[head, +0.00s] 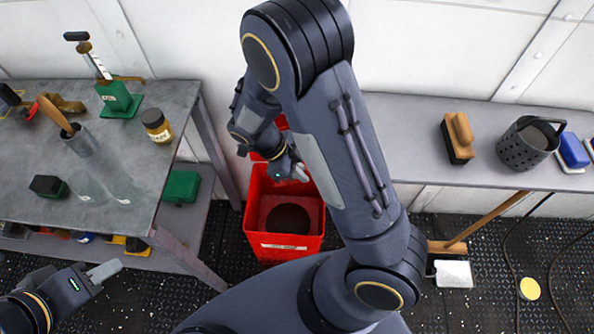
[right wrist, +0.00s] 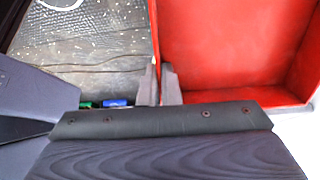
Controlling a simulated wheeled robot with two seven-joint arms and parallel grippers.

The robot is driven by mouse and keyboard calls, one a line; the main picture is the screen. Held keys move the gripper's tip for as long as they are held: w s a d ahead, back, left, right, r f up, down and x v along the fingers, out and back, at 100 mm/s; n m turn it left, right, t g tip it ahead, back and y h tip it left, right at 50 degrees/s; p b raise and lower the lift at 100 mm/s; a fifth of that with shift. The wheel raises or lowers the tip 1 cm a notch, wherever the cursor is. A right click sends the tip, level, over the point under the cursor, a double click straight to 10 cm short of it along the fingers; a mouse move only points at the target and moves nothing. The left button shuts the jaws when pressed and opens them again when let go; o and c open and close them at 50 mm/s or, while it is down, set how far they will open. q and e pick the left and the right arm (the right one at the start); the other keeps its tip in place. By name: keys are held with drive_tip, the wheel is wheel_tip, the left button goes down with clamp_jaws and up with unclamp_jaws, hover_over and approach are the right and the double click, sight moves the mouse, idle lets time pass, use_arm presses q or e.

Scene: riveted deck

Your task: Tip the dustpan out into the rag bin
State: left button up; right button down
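The red rag bin (head: 284,246) stands on the floor between the two tables, its mouth up, with a dark round patch inside. My right gripper (head: 299,173) is above its back part. My left gripper (head: 104,271) is at lower left, seen side-on and holding nothing visible.
The left table (head: 130,185) holds a green-based tool (head: 118,100), a jar (head: 157,126) and a cup (head: 80,141). The right bench (head: 420,130) carries a brush (head: 458,138) and a dark basket (head: 527,143). A wooden handle (head: 485,220) leans by the bench. Cables cross the floor at right.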

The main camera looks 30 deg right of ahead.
drive_tip(key=shift+s+d+r+t+y, duration=0.15)
drive_tip(key=shift+r+y, duration=0.1)
drive_tip(key=shift+r, duration=0.2)
drive_tip(key=shift+s+d+r+t+y, duration=0.15)
drive_tip(key=shift+r+y, duration=0.1)
drive_tip(key=shift+r, duration=0.2)
drive_tip(key=shift+d+t+y, duration=0.2)
drive_tip(key=shift+t+y, duration=0.1)
drive_tip(key=shift+y, duration=0.2)
use_arm(q)
drive_tip(key=shift+b, duration=0.4)
use_arm(e)
drive_tip(key=shift+s+d+r+t+y, duration=0.2)
drive_tip(key=shift+d+r+t+y, duration=0.15)
drive_tip(key=shift+t+y, duration=0.35)
drive_tip(key=shift+s+d+r+t+y, duration=0.25)
drive_tip(key=shift+r+t+y, duration=0.2)
drive_tip(key=shift+y, duration=0.45)
drive_tip(key=shift+w, duration=0.1)
